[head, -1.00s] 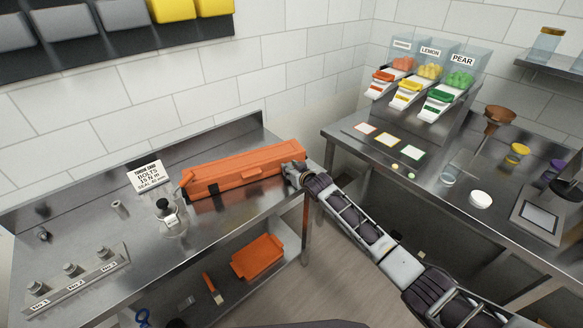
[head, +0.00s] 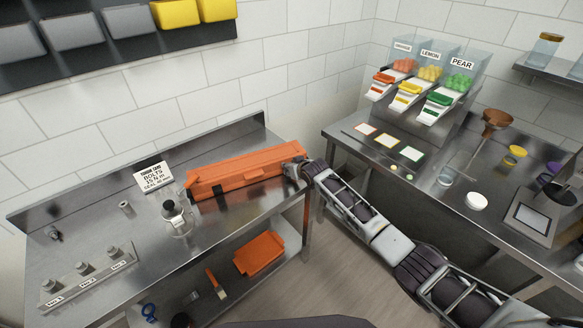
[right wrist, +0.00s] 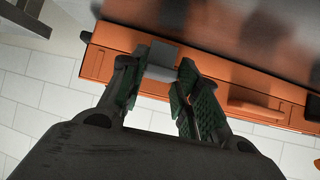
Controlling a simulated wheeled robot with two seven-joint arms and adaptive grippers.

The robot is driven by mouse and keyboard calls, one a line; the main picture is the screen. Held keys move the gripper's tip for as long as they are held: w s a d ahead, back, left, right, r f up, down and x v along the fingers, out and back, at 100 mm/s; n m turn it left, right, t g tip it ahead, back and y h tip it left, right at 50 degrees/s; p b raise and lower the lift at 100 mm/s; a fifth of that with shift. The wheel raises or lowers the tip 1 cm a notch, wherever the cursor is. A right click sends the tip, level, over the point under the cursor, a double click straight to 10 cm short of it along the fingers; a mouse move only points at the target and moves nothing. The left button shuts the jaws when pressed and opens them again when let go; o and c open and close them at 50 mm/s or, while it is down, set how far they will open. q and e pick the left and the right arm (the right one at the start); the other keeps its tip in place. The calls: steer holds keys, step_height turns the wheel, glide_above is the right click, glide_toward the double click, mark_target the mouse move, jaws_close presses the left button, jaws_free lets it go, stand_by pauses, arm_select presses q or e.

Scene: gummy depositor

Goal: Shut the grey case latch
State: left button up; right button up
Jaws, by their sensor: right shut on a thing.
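The long orange case (head: 245,172) lies closed on the left steel bench. It also shows across the top of the right wrist view (right wrist: 130,42). The grey case latch (right wrist: 158,65) is on the case's edge in the right wrist view, with one finger on either side of it. My right gripper (right wrist: 157,80) is shut on this grey latch. In the head view the gripper (head: 294,170) is at the case's right end and hides the latch. Whether the latch is fully seated cannot be told. My left gripper is out of view.
A sign card (head: 152,176) stands left of the case, and a glass jar with a dark knob (head: 175,215) stands before it. A numbered bolt rack (head: 88,272) is at the front left. An orange tray (head: 259,254) lies on the lower shelf. A second bench is at right.

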stand_by(0.4)
steer(key=o, duration=1)
steer(key=shift+s+d+r, duration=0.1)
steer(key=shift+r, duration=0.05)
steer(key=shift+v, duration=5.8)
